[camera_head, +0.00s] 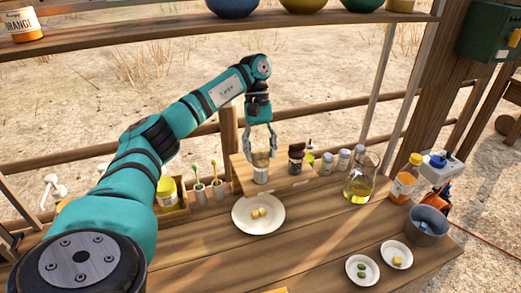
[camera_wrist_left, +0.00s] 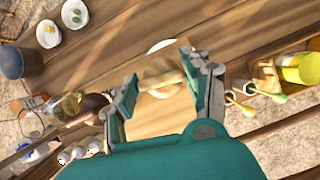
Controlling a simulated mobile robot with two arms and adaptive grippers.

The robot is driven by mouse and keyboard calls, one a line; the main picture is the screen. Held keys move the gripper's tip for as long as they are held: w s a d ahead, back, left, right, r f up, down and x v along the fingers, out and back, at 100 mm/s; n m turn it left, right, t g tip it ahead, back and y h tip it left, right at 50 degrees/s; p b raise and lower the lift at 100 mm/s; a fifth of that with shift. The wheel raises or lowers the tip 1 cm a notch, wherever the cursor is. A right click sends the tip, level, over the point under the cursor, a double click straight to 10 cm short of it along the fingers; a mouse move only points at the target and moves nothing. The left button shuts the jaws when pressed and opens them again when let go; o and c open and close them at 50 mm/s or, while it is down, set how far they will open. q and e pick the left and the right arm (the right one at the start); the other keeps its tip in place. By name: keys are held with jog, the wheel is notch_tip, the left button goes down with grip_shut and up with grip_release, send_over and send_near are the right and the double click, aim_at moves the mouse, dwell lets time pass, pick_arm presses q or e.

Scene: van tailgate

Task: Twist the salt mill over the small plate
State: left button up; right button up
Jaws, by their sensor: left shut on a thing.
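My left gripper (camera_head: 261,151) is shut on the salt mill (camera_head: 261,169), a pale, short cylinder that stands upright at the wooden rack behind the plates. In the left wrist view, the mill's round tan top (camera_wrist_left: 160,76) sits between the two fingers. I cannot tell whether the mill's base touches the wood. A white plate (camera_head: 238,222) with yellow pieces lies in front of the mill. Two smaller plates lie at the front right: one with green pieces (camera_head: 352,276), one with a yellow piece (camera_head: 386,261). My right gripper is not in view.
A dark brown mill (camera_head: 296,158) and several grey-capped shakers stand right of the salt mill. An oil flask (camera_head: 361,186), an orange bottle (camera_head: 405,181) and a grey pot (camera_head: 428,226) follow. A yellow jar (camera_head: 168,193) stands left. The table front is mostly clear.

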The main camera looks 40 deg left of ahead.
pick_arm(q)
jog(key=o, duration=1.2)
jog(key=shift+c, duration=0.2)
jog(key=shift+r, duration=0.2)
jog(key=v, duration=0.7)
